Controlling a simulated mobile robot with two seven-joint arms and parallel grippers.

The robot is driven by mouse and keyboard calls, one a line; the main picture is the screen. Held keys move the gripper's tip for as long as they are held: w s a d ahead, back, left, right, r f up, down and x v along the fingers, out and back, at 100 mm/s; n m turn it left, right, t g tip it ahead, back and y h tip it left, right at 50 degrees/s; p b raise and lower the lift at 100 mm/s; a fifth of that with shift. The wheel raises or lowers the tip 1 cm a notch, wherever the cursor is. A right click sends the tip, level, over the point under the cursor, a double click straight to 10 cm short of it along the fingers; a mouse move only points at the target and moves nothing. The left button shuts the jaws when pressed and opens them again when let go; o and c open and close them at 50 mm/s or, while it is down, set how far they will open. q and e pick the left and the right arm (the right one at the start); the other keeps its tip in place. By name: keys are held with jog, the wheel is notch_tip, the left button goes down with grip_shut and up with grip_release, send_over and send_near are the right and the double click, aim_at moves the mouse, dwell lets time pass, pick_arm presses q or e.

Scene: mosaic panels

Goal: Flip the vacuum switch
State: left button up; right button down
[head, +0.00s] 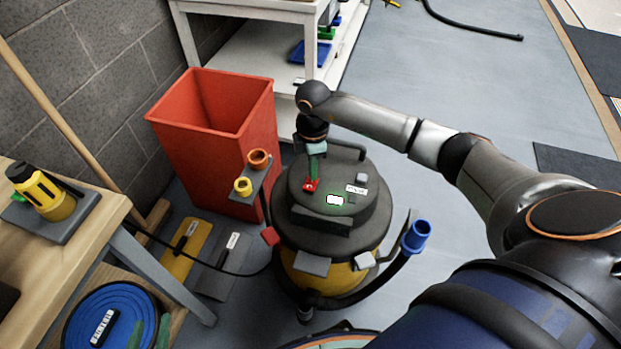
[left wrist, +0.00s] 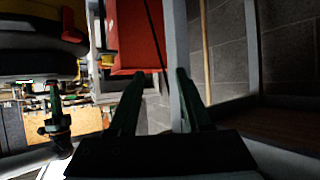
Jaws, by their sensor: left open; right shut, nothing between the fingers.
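The vacuum (head: 365,222) has a round black top over a yellow drum and stands on the floor in the head view.
A red bin (head: 215,150) stands behind and left of the vacuum. A wooden bench (head: 75,220) holds a yellow tool (head: 45,195). A coiled blue hose (head: 85,320) lies low left. A blue-ended nozzle (head: 416,235) rises at the vacuum's right.

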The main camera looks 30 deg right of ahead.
jog(key=shift+r+p, duration=0.85)
jog(key=shift+r, duration=0.1)
jog(key=shift+r+p, duration=0.4)
jog(key=shift+r, duration=0.05)
pick_arm(q)
jog(key=s+g+p, duration=0.2)
jog(key=s+d+p, duration=0.1)
jog(key=shift+s+f+g+p, duration=0.25)
jog(key=shift+f+g+p, duration=0.1)
jog(key=shift+g+p, duration=0.05)
pick_arm(e)
notch_tip(320, 180, up, 4)
jog(key=shift+f, duration=0.1)
